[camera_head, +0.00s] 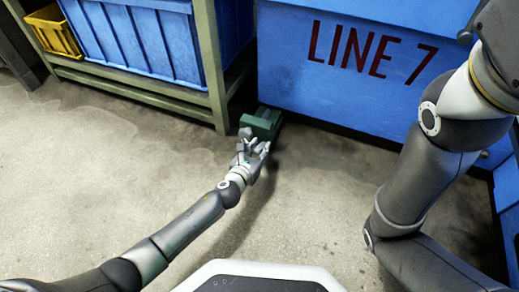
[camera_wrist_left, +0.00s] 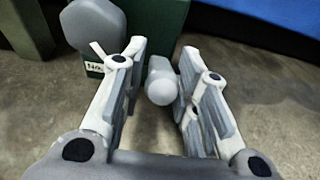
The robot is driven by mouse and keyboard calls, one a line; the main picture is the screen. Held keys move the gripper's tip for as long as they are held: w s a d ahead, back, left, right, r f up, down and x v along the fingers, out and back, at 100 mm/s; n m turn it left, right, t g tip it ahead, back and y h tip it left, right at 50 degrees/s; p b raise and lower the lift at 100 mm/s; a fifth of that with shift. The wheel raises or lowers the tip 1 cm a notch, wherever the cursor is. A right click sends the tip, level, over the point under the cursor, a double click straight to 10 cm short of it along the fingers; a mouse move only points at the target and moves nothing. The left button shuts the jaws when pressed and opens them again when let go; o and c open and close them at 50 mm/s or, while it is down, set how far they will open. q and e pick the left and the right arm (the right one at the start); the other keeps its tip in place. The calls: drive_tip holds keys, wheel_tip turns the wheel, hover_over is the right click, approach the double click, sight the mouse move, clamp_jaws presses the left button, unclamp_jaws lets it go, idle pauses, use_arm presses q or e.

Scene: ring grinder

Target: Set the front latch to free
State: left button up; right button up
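A green box (camera_head: 263,121) sits low by the foot of the blue LINE 7 housing; I take it to be the front latch. In the left wrist view the green box (camera_wrist_left: 152,22) bears a small white label (camera_wrist_left: 94,67), its text too small to read surely. A grey lever with a rounded end (camera_wrist_left: 162,84) sticks out toward my left gripper. My left gripper (camera_wrist_left: 158,75) is open, with the lever's end between its fingers and a gap showing beside it. A larger grey rounded block (camera_wrist_left: 92,25) stands at the box's left. My right gripper is out of view.
The blue housing (camera_head: 300,85) rises behind the box. A green rack (camera_head: 208,60) with a blue bin (camera_head: 140,40) and a yellow crate (camera_head: 52,33) stands at the left. The concrete floor (camera_head: 110,180) is clear. My right arm crosses the right side.

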use_arm(q)
drive_tip(key=v, duration=1.2)
idle(0.6)
